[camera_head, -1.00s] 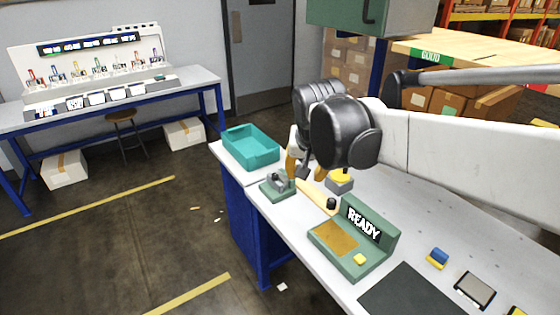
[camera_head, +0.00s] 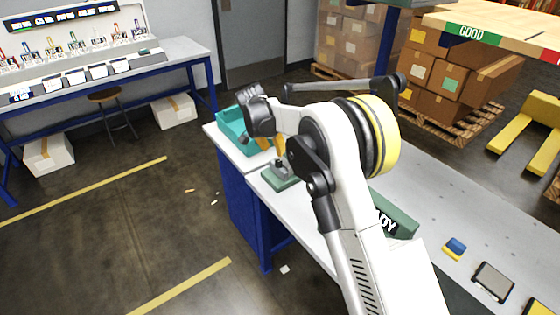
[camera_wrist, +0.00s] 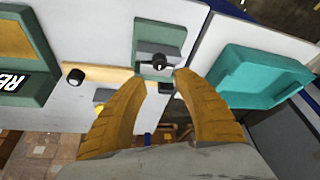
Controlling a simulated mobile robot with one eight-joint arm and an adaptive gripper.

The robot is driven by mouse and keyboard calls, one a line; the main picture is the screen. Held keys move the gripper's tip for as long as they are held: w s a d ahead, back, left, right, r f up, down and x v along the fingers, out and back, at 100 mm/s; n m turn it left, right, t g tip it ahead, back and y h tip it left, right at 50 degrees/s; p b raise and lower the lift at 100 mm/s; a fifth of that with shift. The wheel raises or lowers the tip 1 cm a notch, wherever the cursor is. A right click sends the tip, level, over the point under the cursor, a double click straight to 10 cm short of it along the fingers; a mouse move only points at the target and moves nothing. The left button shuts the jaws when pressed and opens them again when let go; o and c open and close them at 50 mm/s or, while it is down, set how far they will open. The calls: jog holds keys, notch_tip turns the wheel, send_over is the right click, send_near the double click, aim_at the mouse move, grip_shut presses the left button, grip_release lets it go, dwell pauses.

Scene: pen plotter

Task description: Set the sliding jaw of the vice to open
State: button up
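The vice (camera_head: 281,180) has a green base and grey metal parts, and stands near the left front edge of the table. In the wrist view its green base (camera_wrist: 150,38) is at the upper middle, with a black knob (camera_wrist: 159,61) on the grey part. My gripper (camera_wrist: 158,80) is open, with its two orange-brown fingers spread. The knob is just beyond the gap between the fingertips, and the fingers do not clearly touch it. In the head view my arm partly covers the vice and the fingers (camera_head: 270,144). I cannot tell how wide the jaws stand.
A teal bin (camera_wrist: 255,80) lies close to the right of the vice in the wrist view. A wooden bar with a black end (camera_wrist: 75,77) lies to the left. The green READY panel (camera_head: 398,218) is partly behind my arm. Small blocks (camera_head: 455,247) lie farther right.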

aim_at(278, 161)
jog(key=b+x, duration=0.2)
jog(key=x, duration=0.7)
jog(key=shift+f+b, duration=0.2)
jog(key=shift+b, duration=0.15)
grip_shut()
